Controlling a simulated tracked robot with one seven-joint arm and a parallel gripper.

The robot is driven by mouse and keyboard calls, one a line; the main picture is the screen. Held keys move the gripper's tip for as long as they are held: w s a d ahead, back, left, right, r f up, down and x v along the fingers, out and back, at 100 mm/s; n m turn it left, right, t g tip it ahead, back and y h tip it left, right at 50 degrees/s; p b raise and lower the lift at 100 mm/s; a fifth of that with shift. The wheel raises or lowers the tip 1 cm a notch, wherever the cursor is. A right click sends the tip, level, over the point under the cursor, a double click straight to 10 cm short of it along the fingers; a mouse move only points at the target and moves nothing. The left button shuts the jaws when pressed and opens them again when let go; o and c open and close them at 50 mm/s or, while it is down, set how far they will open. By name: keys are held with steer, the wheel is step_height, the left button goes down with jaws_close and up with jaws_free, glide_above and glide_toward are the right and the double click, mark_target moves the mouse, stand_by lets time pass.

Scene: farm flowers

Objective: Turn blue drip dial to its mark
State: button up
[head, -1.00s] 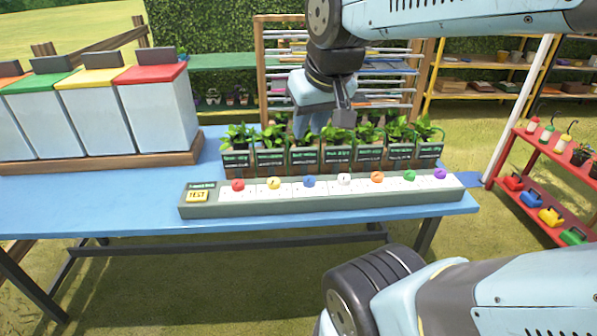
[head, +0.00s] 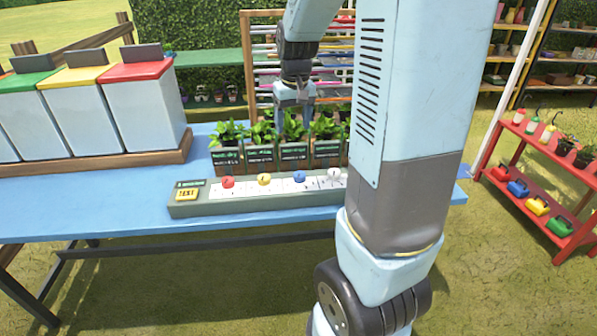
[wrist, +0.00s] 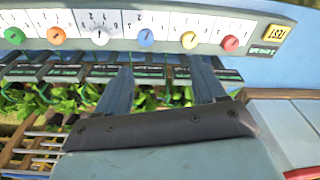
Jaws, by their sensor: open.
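The blue dial (head: 299,176) sits on a long grey control strip (head: 186,208) at the front of the blue table, between a yellow dial (head: 264,179) and a white dial (head: 334,174). The blue dial also shows in the wrist view (wrist: 146,37), beyond my fingertips; its mark is too small to read. My gripper (wrist: 163,72) is open and empty, its two fingers wide apart, touching no dial. In the head view it hangs above the potted plants behind the strip, fingertips partly hidden. My arm hides the strip's right part.
A row of leafy potted plants with dark labels (head: 259,153) stands close behind the strip. A yellow TEST button (head: 187,195) is at the strip's left end. Lidded bins (head: 145,105) stand at the left. The table front is clear.

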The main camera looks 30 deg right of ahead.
steer(key=g, duration=0.1)
glide_toward(299, 173)
step_height(299, 173, down, 9)
steer(key=shift+r, duration=0.1)
stand_by(0.5)
steer(key=c, duration=1.1)
steer(key=shift+o, duration=0.2)
steer(key=shift+m, duration=0.5)
steer(key=m, duration=0.3)
steer(key=shift+a+g, duration=0.1)
steer(key=shift+g, duration=0.2)
steer(key=shift+m, duration=2)
